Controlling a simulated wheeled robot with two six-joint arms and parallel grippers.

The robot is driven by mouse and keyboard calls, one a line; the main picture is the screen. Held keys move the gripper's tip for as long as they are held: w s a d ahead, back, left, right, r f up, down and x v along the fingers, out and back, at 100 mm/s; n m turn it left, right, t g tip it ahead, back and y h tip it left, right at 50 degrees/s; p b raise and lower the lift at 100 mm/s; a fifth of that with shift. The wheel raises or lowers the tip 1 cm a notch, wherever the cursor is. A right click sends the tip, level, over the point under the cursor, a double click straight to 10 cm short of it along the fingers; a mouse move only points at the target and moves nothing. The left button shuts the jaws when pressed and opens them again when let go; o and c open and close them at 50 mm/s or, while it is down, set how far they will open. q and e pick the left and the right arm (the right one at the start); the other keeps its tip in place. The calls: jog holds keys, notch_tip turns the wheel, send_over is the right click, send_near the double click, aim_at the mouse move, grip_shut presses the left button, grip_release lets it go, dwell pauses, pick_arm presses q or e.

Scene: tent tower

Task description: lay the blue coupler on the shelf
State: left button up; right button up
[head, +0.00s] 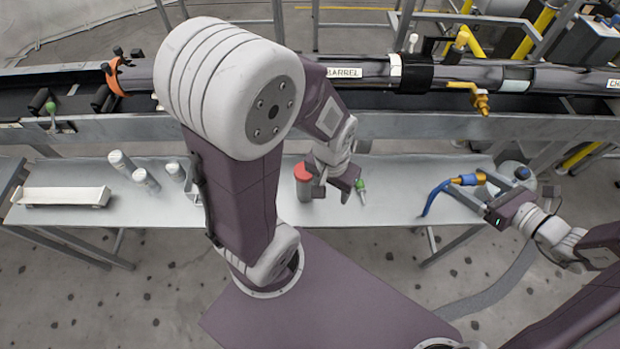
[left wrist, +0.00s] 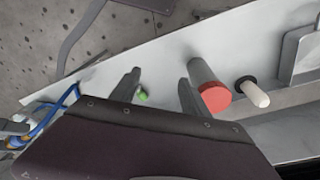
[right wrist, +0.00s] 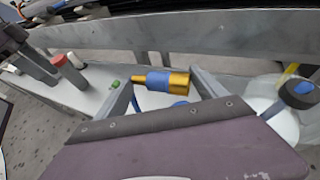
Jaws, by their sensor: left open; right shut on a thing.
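The blue coupler (head: 467,180), a blue and gold fitting with a blue hose, is held at the right end of the shelf in the head view. In the right wrist view the coupler (right wrist: 157,82) lies crosswise between the fingers of my right gripper (head: 476,188), which is shut on it. The grey metal shelf (head: 405,180) runs below the rail. Whether the coupler touches it is unclear. My left gripper (head: 335,187) is open and empty above the shelf, between a red-capped cylinder (head: 303,182) and a small green-tipped thing (head: 361,187).
Several pale cylinders (head: 121,162) and a white tray (head: 62,196) stand on the shelf's left part. A large rail with a black pipe (head: 440,76) runs behind it. A rounded pale container (right wrist: 280,105) is at the right in the right wrist view.

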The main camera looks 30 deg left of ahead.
jog(key=d+f+m+b, duration=0.1)
jog(key=d+f+b, duration=0.1)
jog(key=d+f, duration=0.2)
jog(key=t+b, duration=0.1)
jog(key=b, duration=0.1)
send_over(417, 204)
notch_tip(417, 204, down, 7)
jog(key=shift+w+r, duration=0.1)
jog(key=shift+w, duration=0.05)
pick_arm(q)
jog(key=f, duration=0.4)
jog(key=f+b, duration=0.1)
jog(key=f, duration=0.1)
jog(key=shift+w+d+f, duration=0.15)
jog(key=shift+d, duration=0.15)
pick_arm(e)
notch_tip(417, 204, down, 4)
jog(key=shift+r, duration=0.15)
jog(key=shift+f, duration=0.2)
